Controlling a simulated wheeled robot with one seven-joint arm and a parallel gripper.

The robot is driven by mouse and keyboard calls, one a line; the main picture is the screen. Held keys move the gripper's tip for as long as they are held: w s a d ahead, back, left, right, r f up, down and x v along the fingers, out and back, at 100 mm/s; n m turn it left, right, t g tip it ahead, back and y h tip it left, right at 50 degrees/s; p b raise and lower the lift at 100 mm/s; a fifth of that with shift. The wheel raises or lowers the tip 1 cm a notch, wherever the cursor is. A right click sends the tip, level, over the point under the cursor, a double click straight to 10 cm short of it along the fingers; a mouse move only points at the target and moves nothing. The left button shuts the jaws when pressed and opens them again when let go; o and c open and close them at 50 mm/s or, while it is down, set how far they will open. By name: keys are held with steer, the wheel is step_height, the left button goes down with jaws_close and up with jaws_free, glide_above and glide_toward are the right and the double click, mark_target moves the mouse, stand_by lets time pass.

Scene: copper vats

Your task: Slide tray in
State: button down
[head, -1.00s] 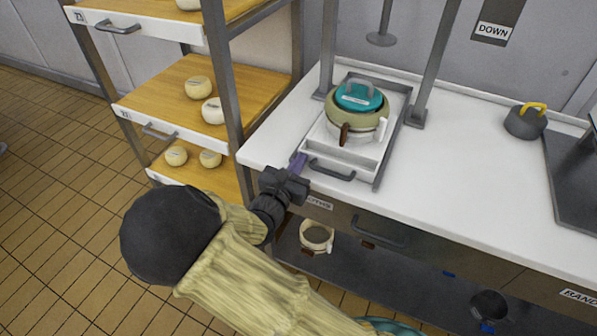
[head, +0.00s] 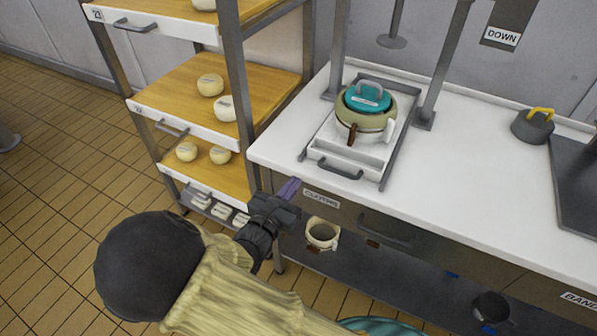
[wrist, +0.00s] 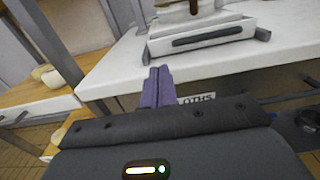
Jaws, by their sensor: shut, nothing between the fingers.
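A white tray (head: 347,158) with a grey front handle (head: 340,169) sits between metal rails on the white counter, under a press frame. On it stands a pale olive pot with a teal lid (head: 367,97). The tray's front and handle also show at the top of the wrist view (wrist: 205,36). My gripper (head: 288,190), with purple fingers, is shut and empty. It is in front of the counter's front edge, left of and below the tray handle, apart from it. In the wrist view the purple fingers (wrist: 157,88) are together, below the tray.
A shelf rack (head: 232,95) with wooden boards and pale round cheeses stands close at the left. A drawer handle (head: 386,233) sits below the counter top. A dark weight with a yellow handle (head: 533,125) stands at the right.

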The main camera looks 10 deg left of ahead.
steer(key=v, duration=0.4)
steer(key=shift+s+a, duration=0.25)
steer(key=shift+s, duration=0.1)
steer(key=shift+w, duration=0.1)
steer(key=s+d+f+m+g, duration=0.2)
steer(key=s+d+m+g, duration=0.1)
steer(key=d+m+g, duration=0.75)
steer(key=s+d+f+m+g, duration=0.25)
steer(key=d+m+g, duration=0.45)
steer(key=d+m, duration=0.55)
steer(key=w+d+r+m+t+y, duration=0.1)
steer(key=d+r+m+t+y, duration=0.1)
steer(key=d+r+m+y, duration=0.3)
steer(key=r+m, duration=0.1)
steer(key=m, duration=0.3)
steer(key=shift+d+m+t, duration=0.25)
steer(key=shift+m+t, duration=0.1)
steer(key=shift+m, duration=0.05)
